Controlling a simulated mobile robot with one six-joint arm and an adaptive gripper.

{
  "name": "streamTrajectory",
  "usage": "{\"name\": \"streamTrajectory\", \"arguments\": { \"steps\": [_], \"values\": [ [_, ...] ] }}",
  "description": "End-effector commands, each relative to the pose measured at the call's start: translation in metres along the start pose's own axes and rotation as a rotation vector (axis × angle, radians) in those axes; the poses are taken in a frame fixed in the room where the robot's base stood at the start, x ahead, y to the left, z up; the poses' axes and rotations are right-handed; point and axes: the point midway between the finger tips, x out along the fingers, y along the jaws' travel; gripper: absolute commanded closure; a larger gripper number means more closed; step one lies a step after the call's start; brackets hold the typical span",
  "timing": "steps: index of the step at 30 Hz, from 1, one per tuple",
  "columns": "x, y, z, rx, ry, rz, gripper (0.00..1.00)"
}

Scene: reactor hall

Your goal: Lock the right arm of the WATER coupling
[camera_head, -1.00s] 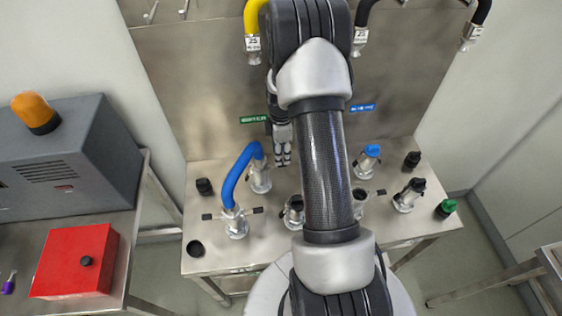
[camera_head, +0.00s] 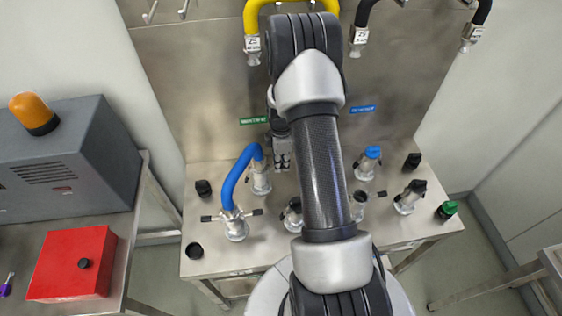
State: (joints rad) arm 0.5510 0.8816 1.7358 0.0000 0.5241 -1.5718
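A blue hose (camera_head: 235,177) arches between two silver couplings on the steel table. The rear coupling (camera_head: 261,182) stands near the green label (camera_head: 254,121), whose lettering is too small to read. The front coupling (camera_head: 236,231) has dark-tipped arms sticking out left (camera_head: 208,218) and right (camera_head: 257,212). My gripper (camera_head: 282,163) points down just right of the rear coupling, above the table. I cannot tell whether it touches that coupling or whether its fingers are open. Any right arm of the rear coupling is hidden near my gripper.
More fittings stand right of my arm, one blue-capped (camera_head: 372,153) and one dark-topped (camera_head: 409,197). A green cap (camera_head: 447,209) and black caps (camera_head: 195,250) lie near the table's edges. A yellow hose (camera_head: 252,20) and black hoses hang behind. A red box (camera_head: 72,262) sits left.

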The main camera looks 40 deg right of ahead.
Motion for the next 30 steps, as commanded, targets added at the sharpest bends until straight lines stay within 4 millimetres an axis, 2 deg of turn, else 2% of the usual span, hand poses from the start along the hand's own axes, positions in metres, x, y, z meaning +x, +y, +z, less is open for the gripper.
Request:
{"name": "streamTrajectory", "arguments": {
  "steps": [7,20,30],
  "values": [
    [0.000,0.000,0.000,0.000,0.000,0.000,1.00],
    [0.005,0.000,0.003,0.004,0.055,0.001,1.00],
    [0.024,0.002,0.010,0.008,0.299,0.005,1.00]
  ]
}}
